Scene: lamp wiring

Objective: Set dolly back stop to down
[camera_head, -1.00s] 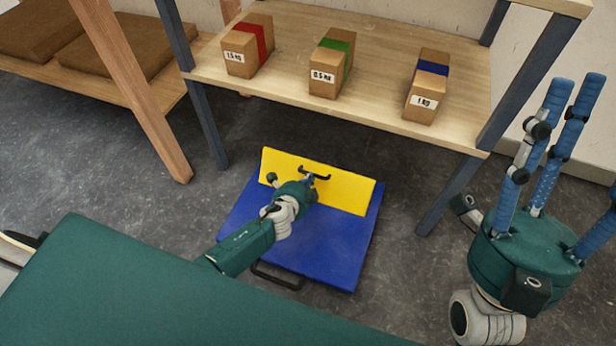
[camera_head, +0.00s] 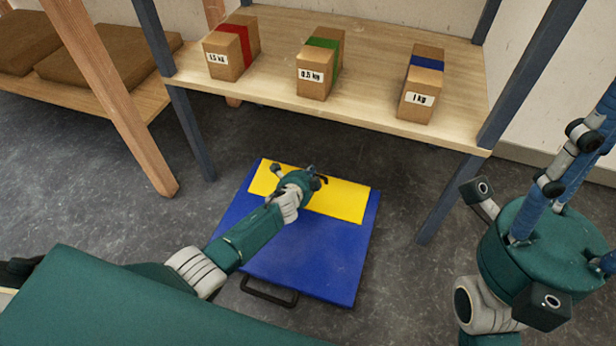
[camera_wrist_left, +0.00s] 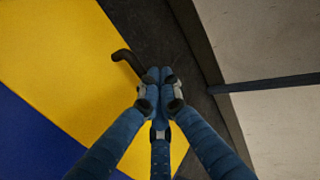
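The dolly is a blue platform (camera_head: 300,255) on the floor below the shelf. Its yellow back stop (camera_head: 345,200) lies flat or nearly flat along the platform's far end; a small remaining tilt cannot be told. My left gripper (camera_head: 316,176) is at the far edge of the back stop, over its black handle. In the left wrist view my left gripper's fingers (camera_wrist_left: 160,76) are closed together at the dark handle (camera_wrist_left: 124,56), with the yellow panel (camera_wrist_left: 65,50) beside them. My right gripper (camera_head: 590,150) is raised at the right, empty, with fingers spread and their tips partly out of frame.
A wooden shelf (camera_head: 380,118) stands over the far side, with three labelled boxes: red-banded (camera_head: 222,58), green-banded (camera_head: 312,77) and blue-banded (camera_head: 420,92). Its dark legs flank the dolly. A black pull handle (camera_head: 268,294) is at the dolly's near edge.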

